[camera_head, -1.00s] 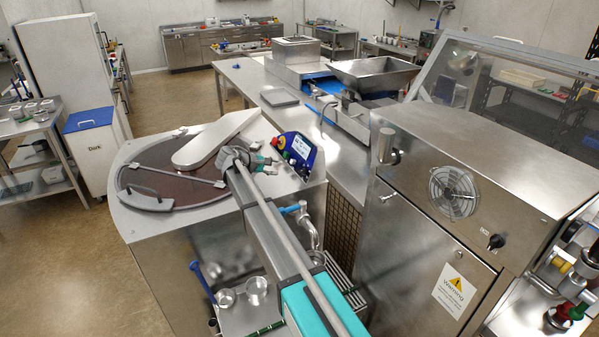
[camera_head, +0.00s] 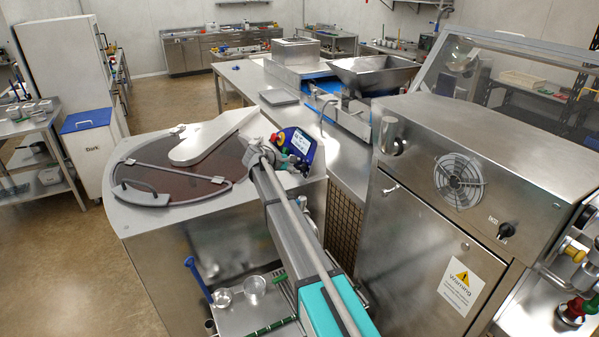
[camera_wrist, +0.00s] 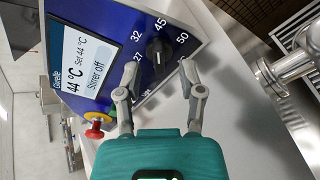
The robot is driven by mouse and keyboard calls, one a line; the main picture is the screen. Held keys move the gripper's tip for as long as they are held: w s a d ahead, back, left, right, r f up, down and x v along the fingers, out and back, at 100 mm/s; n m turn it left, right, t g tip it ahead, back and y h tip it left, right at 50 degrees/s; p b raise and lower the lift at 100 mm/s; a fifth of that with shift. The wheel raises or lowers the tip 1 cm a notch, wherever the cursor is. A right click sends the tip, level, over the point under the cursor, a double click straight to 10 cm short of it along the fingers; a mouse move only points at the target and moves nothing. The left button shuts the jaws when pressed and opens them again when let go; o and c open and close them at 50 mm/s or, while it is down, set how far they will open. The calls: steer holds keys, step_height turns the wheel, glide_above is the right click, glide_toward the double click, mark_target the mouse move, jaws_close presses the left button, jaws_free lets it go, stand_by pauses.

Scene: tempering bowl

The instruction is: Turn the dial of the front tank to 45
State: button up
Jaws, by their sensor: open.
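The front tank (camera_head: 215,187) has a round brown opening under a partly set-back metal lid. Its blue control panel (camera_head: 299,143) stands at the tank's right edge. In the wrist view the panel's black dial (camera_wrist: 156,51) sits among white marks 27, 32, 45 and 50; its pointer seems near 45. The panel's display (camera_wrist: 84,57) reads 44 °C, Set 44 °C, Stirrer off. My gripper (camera_wrist: 159,70) is open and empty, its two fingertips apart on either side of and just below the dial. In the head view my gripper (camera_head: 275,157) is beside the panel, its fingertips hard to make out.
A red knob on a yellow base (camera_wrist: 97,128) lies left of my gripper. A metal pipe (camera_wrist: 275,72) is at the right. A large steel cabinet with a fan (camera_head: 458,182) stands right of the tank. A steel table (camera_head: 290,118) lies behind.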

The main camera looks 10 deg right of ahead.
steer(key=shift+b+x, duration=0.4)
steer(key=shift+x, duration=0.95)
jaws_close()
